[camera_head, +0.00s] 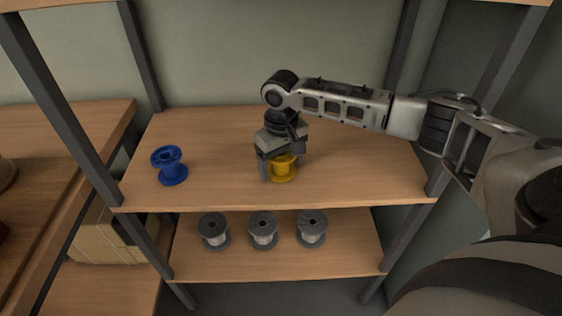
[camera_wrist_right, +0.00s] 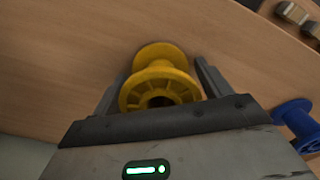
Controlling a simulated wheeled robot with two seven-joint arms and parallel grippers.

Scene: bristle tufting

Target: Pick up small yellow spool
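The small yellow spool (camera_head: 284,172) stands upright on the upper wooden shelf (camera_head: 220,190), near its front edge. My right gripper (camera_head: 281,160) comes down over it from above, with one finger on each side. In the right wrist view the yellow spool (camera_wrist_right: 160,88) lies between the two fingers, and a narrow gap shows beside its flange, so the gripper looks open around it. The gripper hides part of the spool in the head view. My left gripper is not in view.
Three grey spools (camera_head: 263,231) stand on the lower shelf. Dark metal posts (camera_head: 62,112) frame the shelf's sides. The shelf between the blue and yellow spools is clear.

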